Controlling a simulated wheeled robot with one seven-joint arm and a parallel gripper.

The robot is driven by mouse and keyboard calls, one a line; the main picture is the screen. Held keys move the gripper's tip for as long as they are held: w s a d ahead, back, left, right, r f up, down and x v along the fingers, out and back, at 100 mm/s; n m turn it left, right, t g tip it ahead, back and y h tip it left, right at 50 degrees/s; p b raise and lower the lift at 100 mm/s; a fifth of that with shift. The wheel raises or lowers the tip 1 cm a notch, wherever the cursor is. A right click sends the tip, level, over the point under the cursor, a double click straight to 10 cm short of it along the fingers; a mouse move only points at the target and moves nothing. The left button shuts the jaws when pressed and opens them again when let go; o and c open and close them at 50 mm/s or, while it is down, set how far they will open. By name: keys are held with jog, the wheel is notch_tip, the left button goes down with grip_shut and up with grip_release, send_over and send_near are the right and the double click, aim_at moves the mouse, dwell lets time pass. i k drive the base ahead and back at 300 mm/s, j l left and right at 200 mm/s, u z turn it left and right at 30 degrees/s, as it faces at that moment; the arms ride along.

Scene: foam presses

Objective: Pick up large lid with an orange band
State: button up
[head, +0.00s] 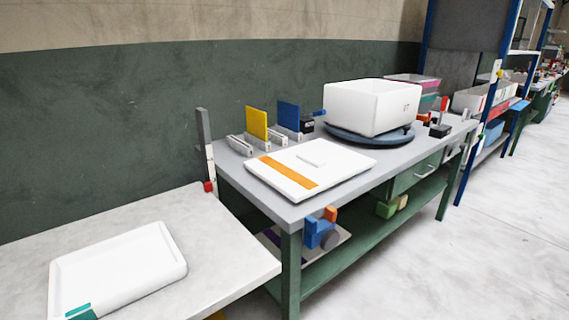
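The large white lid with an orange band (333,170) lies flat on the grey-topped workbench (298,213), near its front left part. A second white lid with a teal corner mark (120,265) lies on the pale table at the lower left. My gripper is not in view.
A white box (372,106) stands on a dark blue round base (345,137) behind the lid. Yellow (257,124) and blue (289,115) panels stand upright in holders near the wall. A dark post (204,130) rises at the bench's left end. Open floor (480,235) lies at the right.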

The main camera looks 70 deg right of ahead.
aim_at(301, 172)
jog(key=k+l+u, duration=0.15)
jog(key=u, duration=0.25)
jog(key=k+l+u, duration=0.15)
jog(key=l+u, duration=0.25)
jog(key=k+l+u, duration=0.2)
jog(key=k+l, duration=0.15)
jog(key=k+l+u, duration=0.2)
jog(key=k, duration=0.35)
jog(key=k+l+u, duration=0.2)
jog(key=k, duration=0.25)
jog(key=k+l, duration=0.2)
jog(key=k, duration=0.25)
jog(key=k+l, duration=0.2)
jog(key=k, duration=0.25)
jog(key=k+l, duration=0.2)
jog(key=k, duration=0.3)
jog(key=k+l, duration=0.2)
jog(key=k, duration=0.25)
jog(key=u, duration=0.05)
